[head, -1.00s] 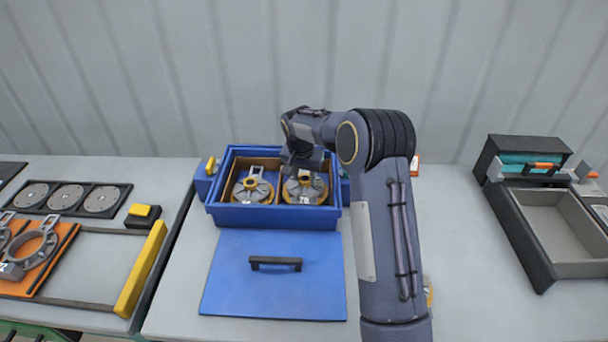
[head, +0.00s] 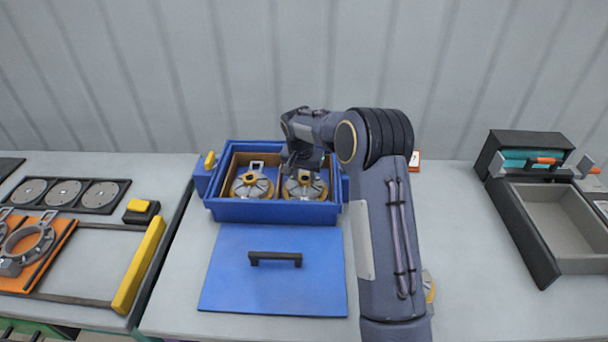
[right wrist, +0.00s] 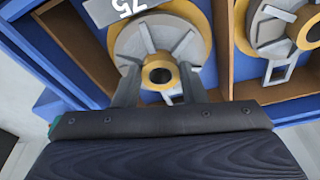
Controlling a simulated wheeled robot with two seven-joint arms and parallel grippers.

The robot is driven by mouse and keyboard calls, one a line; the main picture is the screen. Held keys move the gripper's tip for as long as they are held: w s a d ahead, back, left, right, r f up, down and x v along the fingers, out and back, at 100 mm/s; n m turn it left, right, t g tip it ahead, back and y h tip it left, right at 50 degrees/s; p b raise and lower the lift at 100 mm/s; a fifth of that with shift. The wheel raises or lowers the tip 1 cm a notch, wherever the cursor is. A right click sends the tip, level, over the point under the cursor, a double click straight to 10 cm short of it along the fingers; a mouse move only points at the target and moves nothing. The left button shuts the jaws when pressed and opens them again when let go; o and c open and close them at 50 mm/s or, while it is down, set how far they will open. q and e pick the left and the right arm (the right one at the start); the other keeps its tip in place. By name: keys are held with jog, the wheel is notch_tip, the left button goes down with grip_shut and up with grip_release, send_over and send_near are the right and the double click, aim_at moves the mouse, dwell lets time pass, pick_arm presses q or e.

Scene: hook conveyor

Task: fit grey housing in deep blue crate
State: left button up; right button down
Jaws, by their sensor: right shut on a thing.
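The deep blue crate (head: 270,211) stands open on the table, with a brown-lined inside split by a divider. One grey housing with yellow parts (head: 250,187) sits in its left compartment. Another grey housing (head: 304,190) is in the right compartment, under my right gripper (head: 302,172). In the right wrist view this housing (right wrist: 140,38) carries a "75" label, and my right gripper (right wrist: 158,88) is shut on its hub, one finger on each side. Whether it rests fully on the crate floor is hard to tell. My left gripper is out of view.
A blue lid (head: 272,285) with a black handle lies in front of the crate. A grey-yellow part (head: 429,287) is mostly hidden behind my right arm. A black-edged grey bin (head: 560,225) is at right; an orange fixture (head: 35,245) and dark disc tray (head: 65,194) are at left.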

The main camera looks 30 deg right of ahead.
aim_at(302, 189)
jog(key=c, duration=0.8)
grip_release()
jog(key=shift+f, duration=0.1)
jog(key=b+v, duration=0.1)
jog(key=v, duration=0.7)
